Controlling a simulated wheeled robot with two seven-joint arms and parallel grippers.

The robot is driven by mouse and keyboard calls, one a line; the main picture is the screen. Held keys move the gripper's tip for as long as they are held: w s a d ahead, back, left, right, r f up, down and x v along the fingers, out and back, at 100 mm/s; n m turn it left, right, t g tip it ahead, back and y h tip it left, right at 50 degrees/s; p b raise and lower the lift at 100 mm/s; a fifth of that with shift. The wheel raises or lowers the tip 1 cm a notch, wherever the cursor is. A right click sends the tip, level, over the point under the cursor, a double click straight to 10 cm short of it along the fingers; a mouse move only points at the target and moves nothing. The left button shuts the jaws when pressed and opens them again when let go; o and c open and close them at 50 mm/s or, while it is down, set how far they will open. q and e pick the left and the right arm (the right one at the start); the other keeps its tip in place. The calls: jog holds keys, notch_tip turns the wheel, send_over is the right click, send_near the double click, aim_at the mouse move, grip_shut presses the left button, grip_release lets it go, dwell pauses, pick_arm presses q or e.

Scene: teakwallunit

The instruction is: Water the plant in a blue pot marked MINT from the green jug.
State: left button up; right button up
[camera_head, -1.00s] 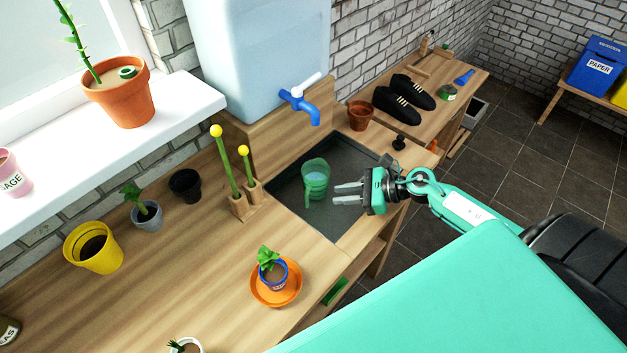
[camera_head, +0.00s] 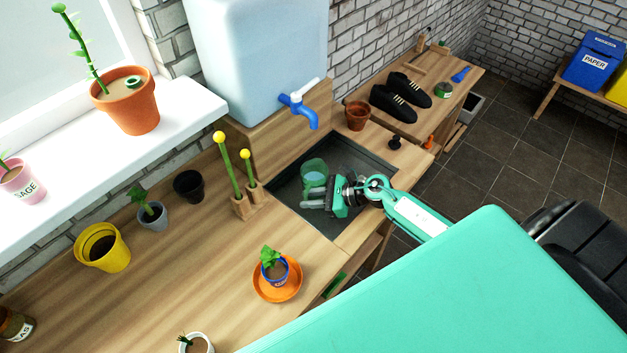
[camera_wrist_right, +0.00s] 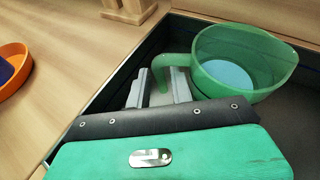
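The green jug (camera_head: 314,170) is see-through and stands upright in the dark sink tray, with pale blue water inside. It also shows in the right wrist view (camera_wrist_right: 245,62), its handle toward my right gripper. My right gripper (camera_head: 312,203) is low in the tray. In the wrist view its fingers (camera_wrist_right: 160,90) are apart, one on each side of the jug's handle, not visibly closed on it. The blue pot (camera_head: 275,273) holds a small leafy plant and stands on an orange saucer (camera_head: 278,296); its label is too small to read. My left gripper is not in view.
A blue tap (camera_head: 300,108) on a water tank overhangs the sink tray (camera_head: 285,205). Bamboo stakes in a wooden holder (camera_head: 246,204) stand left of the tray. A yellow pot (camera_head: 103,247) and other pots are farther left. The worktop between holder and saucer is clear.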

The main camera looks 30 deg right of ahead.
jog(key=shift+c, duration=0.3)
grip_shut()
jog(key=shift+r, duration=0.1)
